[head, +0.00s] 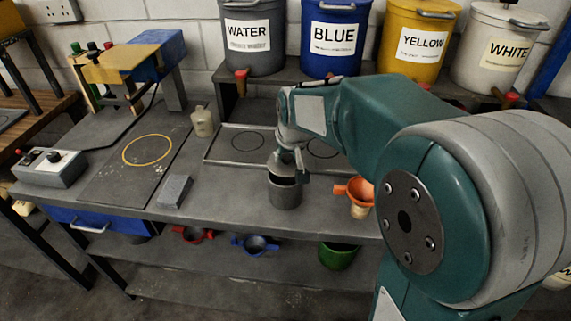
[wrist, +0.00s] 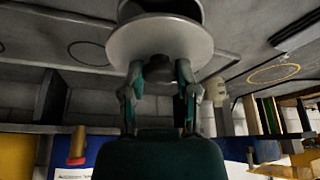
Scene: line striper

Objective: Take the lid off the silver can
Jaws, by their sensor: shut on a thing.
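The silver can (head: 285,195) stands upright near the front edge of the workbench. Its lid (head: 281,161) is above it, with a dark gap showing between the lid and the can's rim. My gripper (head: 288,152) is over the can and shut on the lid's knob. In the wrist view, the two fingers of my gripper (wrist: 158,70) close around the middle of the pale round lid (wrist: 160,42). The dark can (wrist: 165,8) is partly cut off behind the lid at the top edge.
An orange funnel (head: 358,190) is close on the can's right. A grey tray with ring marks (head: 215,148) lies behind it. A grey block (head: 174,191) and a beige bottle (head: 202,122) are to the left. Labelled buckets (head: 333,45) stand on the raised shelf behind.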

